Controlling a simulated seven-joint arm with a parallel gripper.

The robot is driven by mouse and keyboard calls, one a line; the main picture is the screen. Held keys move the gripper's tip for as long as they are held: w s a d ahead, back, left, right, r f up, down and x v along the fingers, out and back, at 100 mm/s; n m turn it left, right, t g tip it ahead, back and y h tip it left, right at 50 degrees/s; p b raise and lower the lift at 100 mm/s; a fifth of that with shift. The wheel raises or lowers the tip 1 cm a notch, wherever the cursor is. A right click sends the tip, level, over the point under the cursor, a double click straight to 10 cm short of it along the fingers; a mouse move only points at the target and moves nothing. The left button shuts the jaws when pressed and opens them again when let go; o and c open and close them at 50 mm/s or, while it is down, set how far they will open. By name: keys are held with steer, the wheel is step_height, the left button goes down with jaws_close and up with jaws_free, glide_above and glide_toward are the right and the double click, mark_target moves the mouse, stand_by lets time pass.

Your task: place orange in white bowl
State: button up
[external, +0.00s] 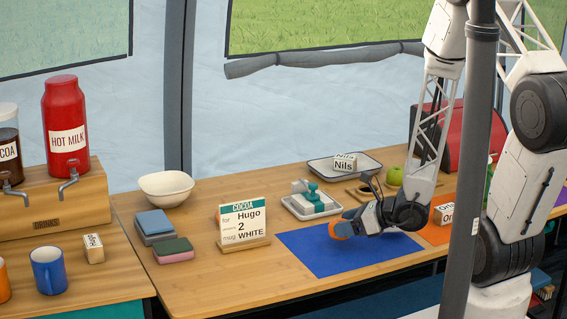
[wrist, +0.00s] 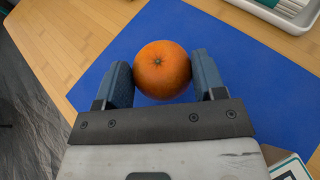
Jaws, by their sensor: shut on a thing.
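The orange (wrist: 162,70) sits between the two fingers of my gripper (wrist: 164,84) in the wrist view, with the blue mat below it. My gripper is shut on the orange. Whether the orange touches the mat cannot be told. The white bowl (external: 166,190) stands at the back left of the table, well left of my gripper, and looks empty.
A cocoa sign (external: 243,222) stands between the mat and the bowl. Stacked sponges (external: 154,226) lie in front of the bowl. A small tray with a green-topped item (external: 314,201) is behind the mat. A dark pole (external: 470,180) hides part of the right side.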

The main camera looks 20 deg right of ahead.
steer(key=shift+f, duration=1.1)
steer(key=shift+f, duration=0.1)
steer(key=o, duration=1)
steer(key=shift+c, duration=0.2)
steer(key=shift+s+d+r, duration=0.3)
steer(key=shift+d+r, duration=0.05)
steer(key=shift+v, duration=5.45)
steer(key=shift+r, duration=0.1)
